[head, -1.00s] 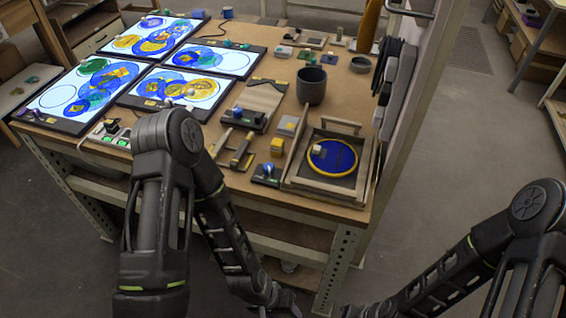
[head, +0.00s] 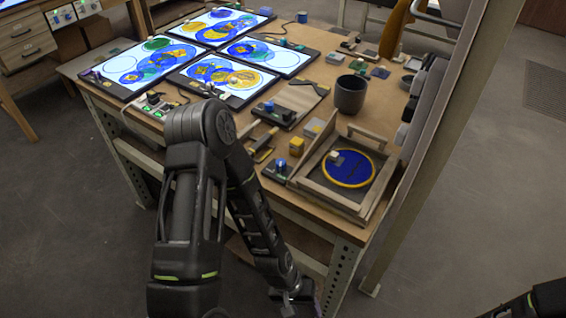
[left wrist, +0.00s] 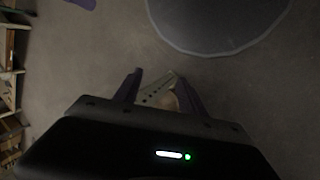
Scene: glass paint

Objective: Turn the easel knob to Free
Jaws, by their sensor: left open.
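The wooden bench (head: 228,168) holds a wooden frame (head: 333,196) with a blue, yellow-rimmed disc (head: 349,169) in it. A black block with a blue knob (head: 281,167) sits just left of the frame. Another black block with a blue knob (head: 268,105) sits farther back. I cannot tell which is the easel knob, and no setting label is readable. My left gripper (head: 293,300) hangs low in front of the bench, apart from both knobs. In the left wrist view, its fingers (left wrist: 160,89) are apart and empty above the floor. My right gripper is out of view.
Several lit panels (head: 128,92) with coloured circles cover the bench's back left. A dark pot (head: 350,96) stands behind the frame. A metal post (head: 440,140) rises at the bench's right edge. Perforated bench legs (head: 343,275) stand near my left gripper. The floor (head: 480,200) at right is clear.

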